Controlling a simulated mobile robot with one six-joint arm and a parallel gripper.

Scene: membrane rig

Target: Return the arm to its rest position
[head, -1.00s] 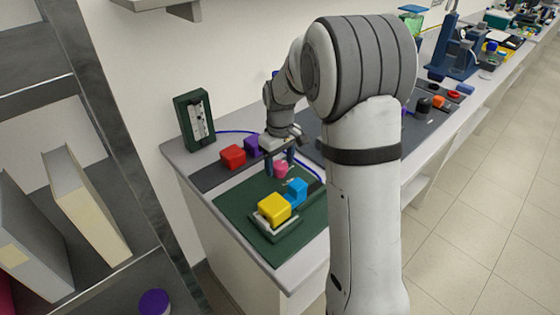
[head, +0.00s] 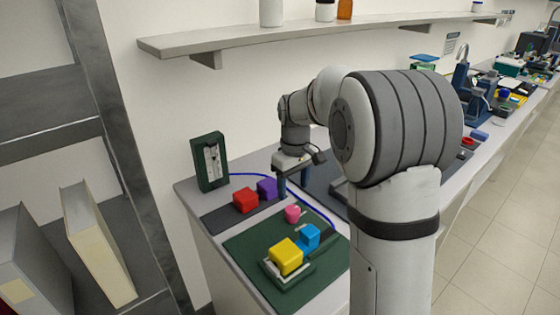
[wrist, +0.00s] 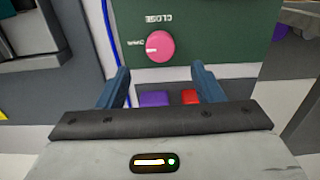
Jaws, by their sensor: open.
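My gripper (head: 293,184) is above the bench, behind the pink knob (head: 292,214) as the head view shows it. Its two blue fingers (wrist: 160,73) are spread apart in the wrist view, with nothing held between them. The pink knob (wrist: 160,46) also shows in the wrist view, on a dark green panel marked CLOSE, clear of the fingertips. My arm is bent over the bench and hides part of it in the head view.
A yellow block (head: 286,256) and a blue block (head: 310,236) sit on the green plate (head: 245,246). Red (head: 246,200) and purple (head: 267,187) blocks stand behind. A green gauge stand (head: 209,161) is at the back left, under a wall shelf (head: 300,35).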

